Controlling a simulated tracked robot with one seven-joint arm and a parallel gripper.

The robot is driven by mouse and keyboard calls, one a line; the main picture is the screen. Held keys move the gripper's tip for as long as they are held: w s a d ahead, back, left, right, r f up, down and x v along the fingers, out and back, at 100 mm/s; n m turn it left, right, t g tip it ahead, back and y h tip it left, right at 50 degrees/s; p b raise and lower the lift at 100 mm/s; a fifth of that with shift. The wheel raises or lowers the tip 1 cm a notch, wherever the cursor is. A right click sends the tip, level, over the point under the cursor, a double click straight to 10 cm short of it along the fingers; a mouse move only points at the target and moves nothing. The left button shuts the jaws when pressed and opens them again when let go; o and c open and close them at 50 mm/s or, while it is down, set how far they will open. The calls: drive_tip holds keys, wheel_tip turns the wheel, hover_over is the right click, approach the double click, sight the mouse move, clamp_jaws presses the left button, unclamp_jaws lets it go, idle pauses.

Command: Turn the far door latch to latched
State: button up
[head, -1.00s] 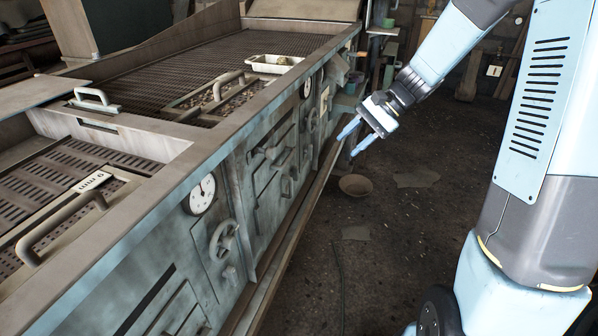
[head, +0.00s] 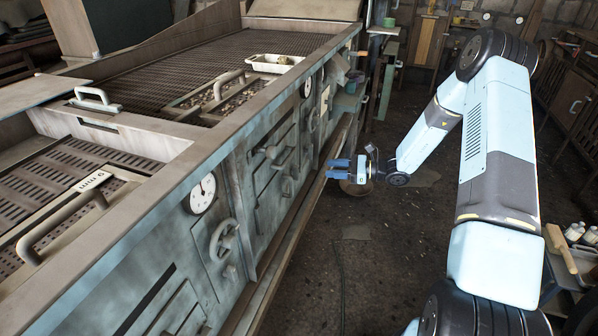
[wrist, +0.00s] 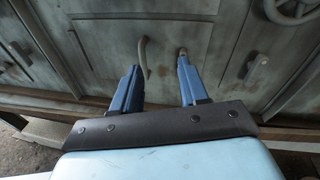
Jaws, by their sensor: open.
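My gripper (head: 330,169) is open and empty, its two blue fingers pointing left at the front of the long grey-green machine (head: 262,205). It also shows in the wrist view (wrist: 158,65), where its fingers are spread apart before the door panels. Another lever (wrist: 256,66) sits farther right. I cannot tell for certain which is the far door latch, or how it is set. No contact with the fingers is clear.
A gauge (head: 203,192) and a handwheel (head: 224,240) are on the near part of the machine front. A rail (head: 283,262) runs along its foot. The floor to the right is mostly open.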

sight(295, 173)
wheel_tip(295, 173, down, 6)
drive_tip(key=w+m+t, duration=0.2)
drive_tip(key=m+t, duration=0.1)
drive_tip(key=m, duration=0.1)
drive_tip(key=x, duration=1.3)
drive_tip(key=shift+w+y, duration=0.25)
drive_tip(key=shift+y, duration=0.05)
drive_tip(key=shift+r, duration=0.1)
drive_tip(key=shift+c, duration=0.4)
drive_tip(key=shift+d, duration=0.1)
clamp_jaws()
